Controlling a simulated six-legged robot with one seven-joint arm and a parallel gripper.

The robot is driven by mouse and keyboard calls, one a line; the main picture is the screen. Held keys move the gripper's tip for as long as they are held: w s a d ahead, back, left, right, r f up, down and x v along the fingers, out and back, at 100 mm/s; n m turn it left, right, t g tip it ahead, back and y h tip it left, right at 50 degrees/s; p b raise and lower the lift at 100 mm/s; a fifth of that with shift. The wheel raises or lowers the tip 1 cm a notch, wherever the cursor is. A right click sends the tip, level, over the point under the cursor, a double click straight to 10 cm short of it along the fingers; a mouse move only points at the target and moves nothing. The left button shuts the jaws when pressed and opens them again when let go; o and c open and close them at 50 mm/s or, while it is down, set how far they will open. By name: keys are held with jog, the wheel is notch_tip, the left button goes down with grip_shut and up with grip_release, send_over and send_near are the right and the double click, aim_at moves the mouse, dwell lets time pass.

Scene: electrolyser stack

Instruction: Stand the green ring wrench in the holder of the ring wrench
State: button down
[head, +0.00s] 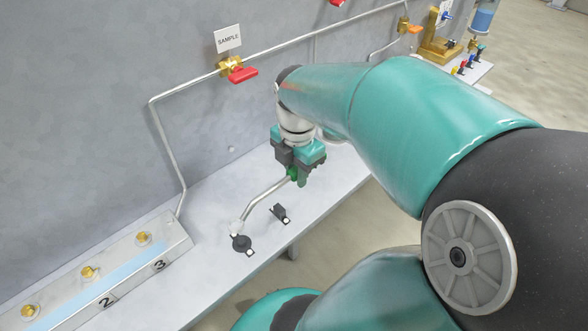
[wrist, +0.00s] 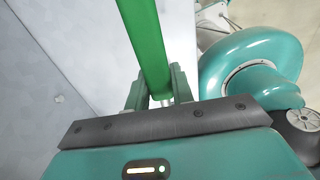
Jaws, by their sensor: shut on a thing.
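The green ring wrench has a green grip (head: 293,173) and a bent silver shaft (head: 263,194) that slopes down to the left in the head view. Its pale lower end (head: 236,227) is right by a round black fixture (head: 243,246) on the bench; whether they touch I cannot tell. My gripper (head: 303,176) is shut on the green grip above the bench. In the wrist view the green grip (wrist: 146,42) runs up from between the fingers of my gripper (wrist: 158,88). A small black bracket (head: 281,213) stands to the right of the round fixture. Which fixture is the holder is unclear.
A grey wall (head: 90,90) rises behind the narrow bench (head: 205,242). A pipe with a red-handled valve (head: 232,66) and SAMPLE sign (head: 228,39) runs along the wall. A numbered panel with brass fittings (head: 88,272) lies at the left. The bench right of the bracket looks clear.

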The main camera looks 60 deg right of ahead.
jog(key=shift+s+f, duration=0.2)
jog(key=shift+f, duration=0.05)
jog(key=shift+w+f, duration=0.1)
jog(key=shift+f, duration=3.1)
jog(key=c, duration=1.1)
grip_release()
jog(key=shift+r, duration=0.15)
notch_tip(320, 180, up, 14)
jog(key=shift+d+f, duration=0.1)
jog(key=shift+f, duration=0.05)
